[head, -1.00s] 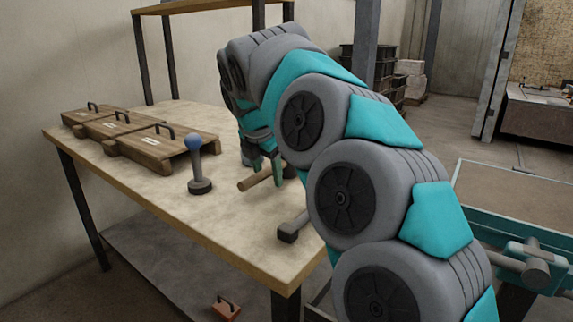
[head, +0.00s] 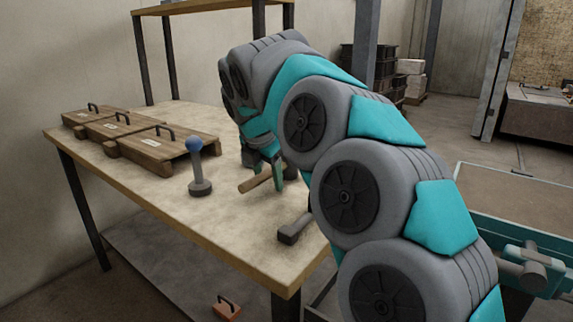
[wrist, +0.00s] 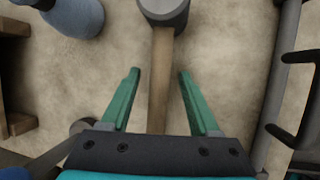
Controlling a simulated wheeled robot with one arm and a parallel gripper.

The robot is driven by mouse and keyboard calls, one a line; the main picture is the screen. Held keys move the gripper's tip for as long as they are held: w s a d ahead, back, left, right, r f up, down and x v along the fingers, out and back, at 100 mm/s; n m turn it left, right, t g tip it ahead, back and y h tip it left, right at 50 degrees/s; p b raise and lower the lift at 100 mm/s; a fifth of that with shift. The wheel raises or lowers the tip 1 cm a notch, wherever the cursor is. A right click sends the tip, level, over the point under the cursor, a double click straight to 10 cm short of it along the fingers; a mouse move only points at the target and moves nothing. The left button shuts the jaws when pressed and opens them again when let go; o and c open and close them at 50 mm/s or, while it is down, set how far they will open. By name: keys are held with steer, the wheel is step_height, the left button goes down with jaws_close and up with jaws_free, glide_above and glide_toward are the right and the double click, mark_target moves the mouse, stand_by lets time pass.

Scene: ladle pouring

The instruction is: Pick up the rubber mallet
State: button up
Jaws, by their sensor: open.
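The rubber mallet lies on the workbench. Its wooden handle (head: 255,181) points left in the head view, and its dark head is mostly hidden by my gripper. In the wrist view the handle (wrist: 160,85) runs between my fingers, and the grey mallet head (wrist: 165,10) is at the top edge, beyond the fingertips. My gripper (wrist: 159,74) is open, with one green finger on each side of the handle and a visible gap to both. It also shows in the head view (head: 263,173), low over the bench. I cannot tell its exact height over the handle.
A blue-knobbed grey tool (head: 200,165) stands on the workbench (head: 215,225), left of my gripper. Wooden crates with black handles (head: 160,146) lie farther left. A dark-headed tool (head: 294,232) lies near the bench's front edge. A shelf (head: 200,6) rises behind.

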steer(key=shift+c, duration=0.4)
jaws_close()
